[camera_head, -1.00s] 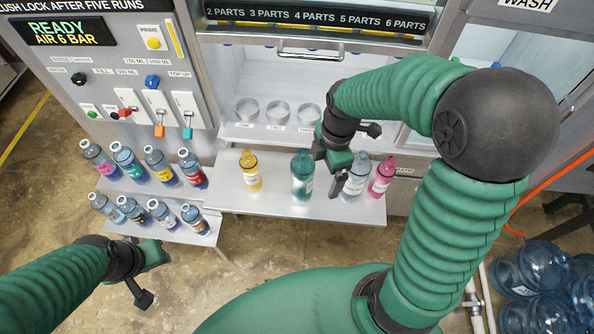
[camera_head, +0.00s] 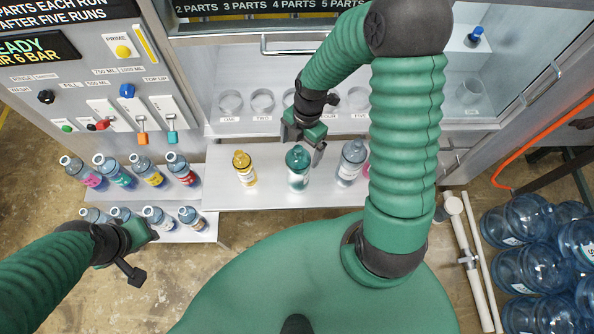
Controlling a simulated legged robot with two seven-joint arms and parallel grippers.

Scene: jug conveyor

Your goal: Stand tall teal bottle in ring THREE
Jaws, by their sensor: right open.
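The tall teal bottle (camera_head: 298,172) stands upright on the light metal shelf, between a yellow bottle and a grey-blue bottle. My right gripper (camera_head: 305,145) is open just behind and above its cap, with nothing between its fingers. I cannot tell whether a finger touches the bottle. The third ring from the left (camera_head: 289,97), in the bay behind the shelf, is partly hidden by my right gripper, and its label is covered. Rings ONE (camera_head: 230,101) and TWO (camera_head: 262,100) are empty. My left gripper (camera_head: 143,236) is at the lower left, near the small bottles; its fingers are unclear.
The yellow bottle (camera_head: 244,168) and grey-blue bottle (camera_head: 351,162) flank the teal one; a pink bottle is mostly behind my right arm. Several small bottles (camera_head: 148,172) stand on left racks. A control panel (camera_head: 100,75) with levers is at upper left. Large jugs (camera_head: 530,220) lie at right.

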